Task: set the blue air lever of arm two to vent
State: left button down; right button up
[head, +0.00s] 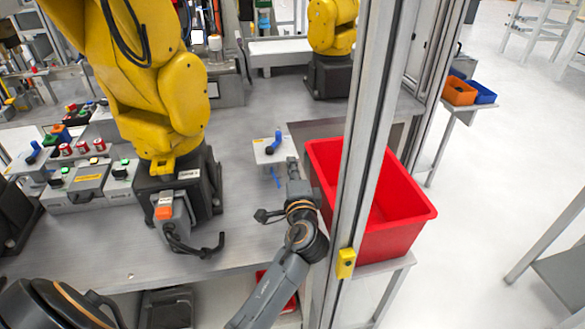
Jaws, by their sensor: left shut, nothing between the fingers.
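A blue lever (275,142) stands on a small white box (262,153) on the grey bench, with its handle tilted up and toward the back. Blue tube shows below the box. A second blue lever (35,151) sits on a white plate at the far left. I cannot read labels that tell which arm either lever belongs to, or the vent marking. My left gripper (291,165) is shut and empty, just right of the white box and close to it. I cannot tell whether it touches the box. My right gripper is not in view.
A large yellow arm (160,90) on a dark base stands left of the box. Another yellow arm (331,28) stands behind. A metal post (372,150) and a red bin (405,225) are close on the right. The bench front (110,235) is mostly clear.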

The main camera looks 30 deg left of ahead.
pick_arm(q)
jog(key=shift+s+d, duration=0.2)
jog(key=shift+s, duration=0.15)
